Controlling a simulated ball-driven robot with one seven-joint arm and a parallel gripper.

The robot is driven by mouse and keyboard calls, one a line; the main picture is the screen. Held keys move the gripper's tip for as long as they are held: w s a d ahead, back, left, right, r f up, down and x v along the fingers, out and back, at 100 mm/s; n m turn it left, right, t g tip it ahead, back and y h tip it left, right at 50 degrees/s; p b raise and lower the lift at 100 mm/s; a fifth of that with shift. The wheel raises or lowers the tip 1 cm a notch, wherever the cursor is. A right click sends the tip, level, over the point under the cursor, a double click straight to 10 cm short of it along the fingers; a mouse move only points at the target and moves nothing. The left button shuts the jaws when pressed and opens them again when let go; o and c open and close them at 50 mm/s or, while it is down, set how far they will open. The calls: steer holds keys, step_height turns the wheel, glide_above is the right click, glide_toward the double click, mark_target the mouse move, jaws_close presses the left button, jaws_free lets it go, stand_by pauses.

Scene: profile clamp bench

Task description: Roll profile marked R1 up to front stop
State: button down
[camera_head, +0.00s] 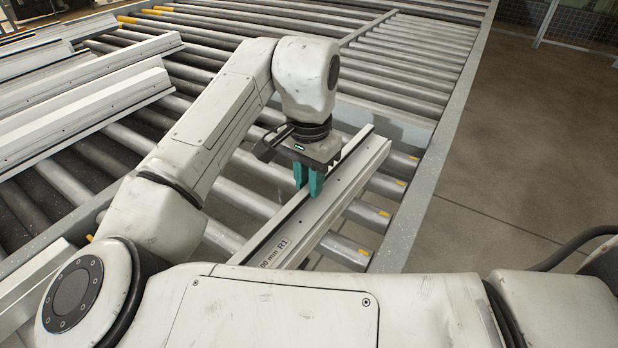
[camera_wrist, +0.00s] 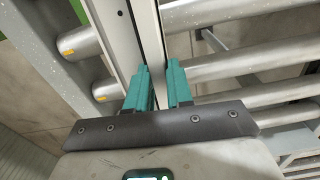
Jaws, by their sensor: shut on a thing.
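The profile marked R1 (camera_head: 325,213) is a long pale metal bar with a dark slot, lying on the grey rollers. Its R1 mark shows near its lower end, where my arm hides the rest. My gripper (camera_head: 309,188) points down with teal fingers shut on the profile about midway along its visible length. In the wrist view the profile (camera_wrist: 124,40) runs away between and beyond the fingertips of my gripper (camera_wrist: 160,75). I cannot make out the front stop for sure in either view.
Several other pale profiles (camera_head: 75,105) lie on the rollers at the left. A grey side rail (camera_head: 437,165) edges the conveyor on the right, with open floor (camera_head: 530,150) beyond. Rollers with yellow marks (camera_head: 370,215) show right of the R1 profile.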

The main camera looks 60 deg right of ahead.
steer(key=shift+n+p, duration=0.4)
steer(key=shift+n, duration=0.1)
stand_by(0.4)
steer(key=c, duration=0.9)
jaws_free()
step_height(320, 180, up, 11)
steer(key=shift+f+b, duration=0.1)
steer(key=shift+b, duration=0.3)
